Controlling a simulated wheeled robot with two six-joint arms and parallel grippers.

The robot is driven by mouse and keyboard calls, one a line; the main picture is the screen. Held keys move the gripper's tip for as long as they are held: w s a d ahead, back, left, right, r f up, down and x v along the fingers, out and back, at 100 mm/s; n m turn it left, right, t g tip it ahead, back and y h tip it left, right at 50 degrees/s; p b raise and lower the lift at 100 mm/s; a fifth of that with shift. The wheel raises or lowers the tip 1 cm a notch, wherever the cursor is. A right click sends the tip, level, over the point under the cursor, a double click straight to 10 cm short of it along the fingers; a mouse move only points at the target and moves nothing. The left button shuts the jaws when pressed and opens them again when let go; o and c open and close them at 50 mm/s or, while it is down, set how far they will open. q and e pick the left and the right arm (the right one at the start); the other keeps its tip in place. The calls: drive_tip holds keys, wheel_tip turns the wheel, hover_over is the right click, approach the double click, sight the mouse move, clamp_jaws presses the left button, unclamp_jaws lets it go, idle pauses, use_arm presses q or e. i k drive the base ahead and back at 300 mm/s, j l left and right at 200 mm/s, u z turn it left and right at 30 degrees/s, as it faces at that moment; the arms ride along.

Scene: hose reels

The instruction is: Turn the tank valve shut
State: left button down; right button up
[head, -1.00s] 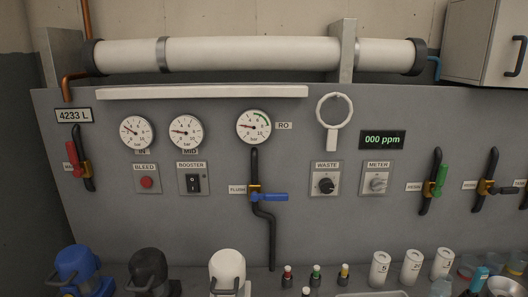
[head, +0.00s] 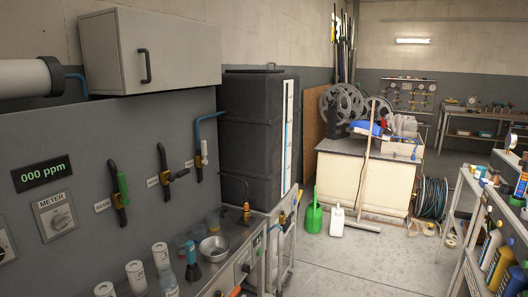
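A tall dark tank (head: 250,148) with a pale level strip on its right edge stands beyond the grey wall panel. A blue pipe (head: 208,118) runs from the tank to a valve with a white upright handle (head: 204,152) on the panel. Left of it are a valve with a dark, sideways handle (head: 178,174) and one with a green upright handle (head: 123,189). A brass fitting (head: 246,212) stands on the bench below the tank. Neither gripper is in view.
A green watering can (head: 314,216) and a white jug (head: 337,221) stand on the floor. A shelf (head: 466,232) stands right. The floor (head: 345,268) between is clear.

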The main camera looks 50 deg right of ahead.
sight(205, 161)
drive_tip(key=z, duration=1.1)
drive_tip(key=u, duration=0.4)
